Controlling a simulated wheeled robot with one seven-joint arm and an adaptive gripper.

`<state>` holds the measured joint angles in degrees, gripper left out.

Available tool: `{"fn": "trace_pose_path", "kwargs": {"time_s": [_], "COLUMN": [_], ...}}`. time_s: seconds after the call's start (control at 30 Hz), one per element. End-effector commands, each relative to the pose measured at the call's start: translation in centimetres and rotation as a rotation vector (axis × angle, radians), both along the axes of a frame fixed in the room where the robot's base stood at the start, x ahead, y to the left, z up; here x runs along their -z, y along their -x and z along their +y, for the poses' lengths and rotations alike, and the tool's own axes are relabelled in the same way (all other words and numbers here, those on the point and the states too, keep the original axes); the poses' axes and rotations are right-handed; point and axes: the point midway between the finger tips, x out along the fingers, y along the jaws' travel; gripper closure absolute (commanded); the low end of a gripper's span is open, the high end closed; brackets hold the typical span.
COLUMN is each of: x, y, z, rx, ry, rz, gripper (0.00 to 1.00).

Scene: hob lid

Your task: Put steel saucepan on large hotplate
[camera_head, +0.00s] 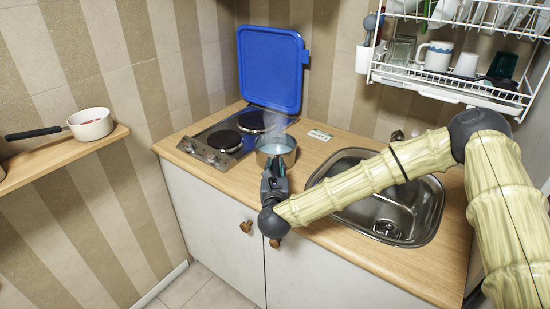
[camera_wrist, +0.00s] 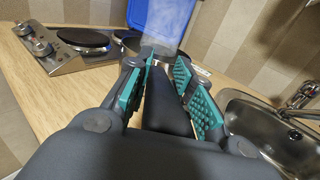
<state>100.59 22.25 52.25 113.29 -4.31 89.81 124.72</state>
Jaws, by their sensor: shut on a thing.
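The steel saucepan (camera_head: 276,147) is at the right edge of the hob, with its handle toward me. Pale steam rises from it. I cannot tell whether its base touches the worktop. My gripper (camera_head: 273,178) is shut on its dark handle, which lies between the teal finger pads in the wrist view (camera_wrist: 165,105). The hob (camera_head: 207,145) has two dark hotplates, one in front (camera_head: 224,140) and one behind (camera_head: 252,121). The rear one looks larger, though steam and the pan's nearness blur its right side. Both hotplates look empty.
The blue hob lid (camera_head: 271,70) stands open behind the hob. A sink (camera_head: 390,205) lies to the right, with a dish rack (camera_head: 450,85) above it. A small packet (camera_head: 320,135) lies behind the pan.

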Motion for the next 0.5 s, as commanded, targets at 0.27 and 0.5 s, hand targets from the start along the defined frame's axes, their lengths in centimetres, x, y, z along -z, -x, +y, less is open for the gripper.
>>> {"fn": "trace_pose_path", "kwargs": {"time_s": [0.27,0.5], "x": [-1.5,-2.4], "y": [-0.1,-0.1], "z": [0.0,0.0], "rx": [0.0,0.0], "ry": [-0.001,-0.001], "rz": [-0.005,-0.005], "gripper": [1.0,1.0]}}
